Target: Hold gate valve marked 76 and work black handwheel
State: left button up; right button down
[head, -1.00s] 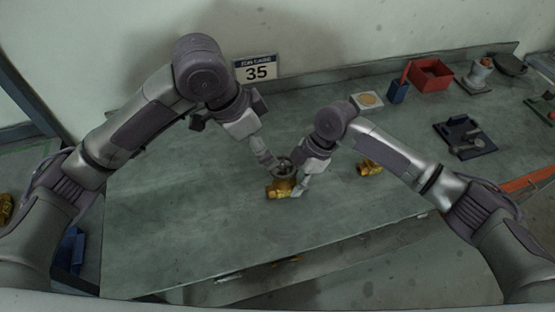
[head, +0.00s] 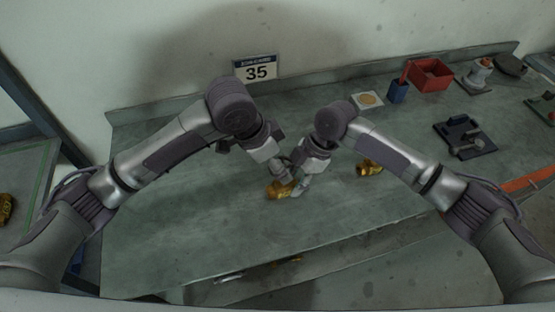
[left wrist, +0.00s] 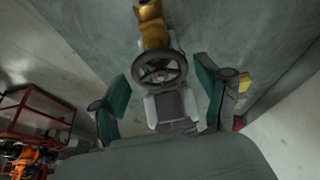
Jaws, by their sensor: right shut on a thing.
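A brass gate valve (head: 279,189) is at the middle of the bench; its marking is too small to read. My right gripper (head: 299,187) is shut on this valve from the right. The black handwheel (left wrist: 160,69) shows in the left wrist view, in front of the brass body (left wrist: 150,26). My left gripper (left wrist: 163,86) is open, its green-padded fingers apart on either side of the wheel. In the head view my left gripper (head: 283,170) is over the valve and mostly hides the wheel. I cannot tell whether the fingers touch the rim.
Another brass valve (head: 369,167) lies to the right of my right gripper, and one more (head: 6,208) is at the far left. A red bin (head: 432,74), a blue holder (head: 398,92) and a dark fixture plate (head: 465,137) stand at the right. The bench's left part is clear.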

pick_arm(q)
jog(key=c, duration=0.6)
jog(key=shift+w+m+g, duration=0.15)
jog(key=shift+m+g, duration=0.15)
jog(key=shift+m, duration=0.5)
jog(key=shift+c, duration=0.2)
jog(key=o, duration=1.2)
jog(key=shift+c, duration=0.2)
jog(key=shift+r, duration=0.1)
jog(key=v, duration=1.2)
jog(key=shift+a, duration=0.2)
pick_arm(e)
jog(key=c, duration=0.6)
grip_release()
